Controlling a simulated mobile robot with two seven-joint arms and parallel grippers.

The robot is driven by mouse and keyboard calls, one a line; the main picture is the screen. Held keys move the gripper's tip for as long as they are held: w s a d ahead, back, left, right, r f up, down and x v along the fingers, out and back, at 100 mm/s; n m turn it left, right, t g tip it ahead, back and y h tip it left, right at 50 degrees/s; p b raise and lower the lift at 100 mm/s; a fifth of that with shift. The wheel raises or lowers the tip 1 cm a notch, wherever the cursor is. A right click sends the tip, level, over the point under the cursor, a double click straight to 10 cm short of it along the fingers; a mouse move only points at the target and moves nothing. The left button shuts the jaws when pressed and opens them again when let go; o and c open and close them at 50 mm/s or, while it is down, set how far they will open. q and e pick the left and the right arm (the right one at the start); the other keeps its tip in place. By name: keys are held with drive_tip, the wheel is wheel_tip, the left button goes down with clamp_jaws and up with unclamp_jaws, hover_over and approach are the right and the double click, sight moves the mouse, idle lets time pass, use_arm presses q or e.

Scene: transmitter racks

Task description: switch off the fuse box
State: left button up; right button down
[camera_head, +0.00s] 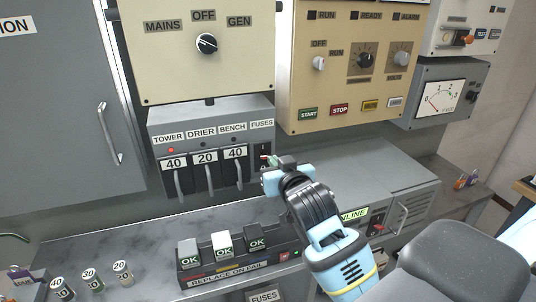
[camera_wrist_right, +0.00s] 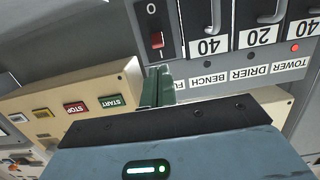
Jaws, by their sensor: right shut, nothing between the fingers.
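The grey fuse box (camera_head: 212,112) hangs below the MAINS panel. It carries fuse holders marked 40, 20 and 40 with grey pull handles. My right gripper (camera_head: 268,160) is shut and empty. Its green fingertips (camera_wrist_right: 158,72) are close to the rocker; I cannot tell if they touch. My left gripper is not in view.
The TOWER lamp (camera_head: 171,150) glows red; the DRIER and BENCH lamps are dark. A REPLACE ON FAIL tray (camera_head: 228,271) with several OK fuses stands below. Loose fuses (camera_head: 92,279) stand left on the bench. A beige START/STOP panel (camera_head: 345,105) juts out at right.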

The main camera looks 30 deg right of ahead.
sight(265, 157)
drive_tip(key=shift+x, duration=2.9)
